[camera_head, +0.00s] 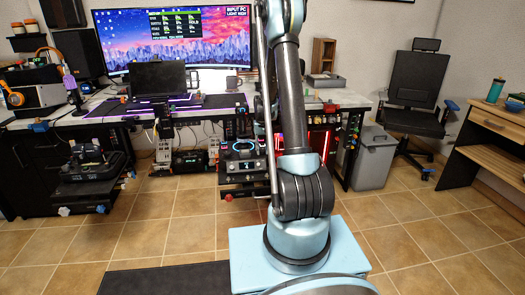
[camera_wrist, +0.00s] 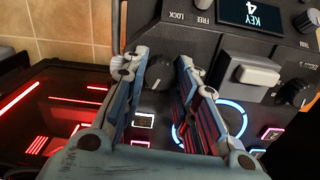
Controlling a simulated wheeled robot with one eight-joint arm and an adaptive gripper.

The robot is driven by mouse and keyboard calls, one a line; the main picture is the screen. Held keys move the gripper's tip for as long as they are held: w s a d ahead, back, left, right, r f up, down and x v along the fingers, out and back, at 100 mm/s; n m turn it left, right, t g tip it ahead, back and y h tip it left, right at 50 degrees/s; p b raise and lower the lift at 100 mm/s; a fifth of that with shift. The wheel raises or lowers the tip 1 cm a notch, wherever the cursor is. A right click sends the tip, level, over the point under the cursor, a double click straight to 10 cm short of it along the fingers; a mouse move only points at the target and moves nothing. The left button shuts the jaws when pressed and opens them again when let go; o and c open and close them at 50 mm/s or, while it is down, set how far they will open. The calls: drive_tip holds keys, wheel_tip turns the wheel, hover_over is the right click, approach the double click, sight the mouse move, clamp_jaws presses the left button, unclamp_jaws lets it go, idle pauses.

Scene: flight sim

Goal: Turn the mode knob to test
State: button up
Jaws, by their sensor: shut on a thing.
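A black knob (camera_wrist: 160,74) with a pale pointer line sits on a dark control panel (camera_wrist: 165,38) in the wrist view. My gripper (camera_wrist: 161,62) has a finger on either side of this knob and is shut on it. I cannot read a mode or test label by the knob. The words LOCK and FREE are printed upside down near it. In the head view the panel with a blue glowing ring (camera_head: 243,146) stands below the desk, and my arm hides the gripper there.
Beside the knob are a display reading KEY 4 (camera_wrist: 252,14), a white lever switch (camera_wrist: 255,73), another black knob (camera_wrist: 296,91) and a blue lit ring (camera_wrist: 232,106). A desk (camera_head: 210,101) with a monitor stands behind. A grey bin (camera_head: 374,158) and office chair (camera_head: 414,95) are right; tiled floor is open.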

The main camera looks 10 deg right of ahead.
sight(262, 150)
drive_tip(key=o, duration=1)
drive_tip(key=shift+o, duration=0.2)
wheel_tip(262, 150, up, 12)
idle(0.4)
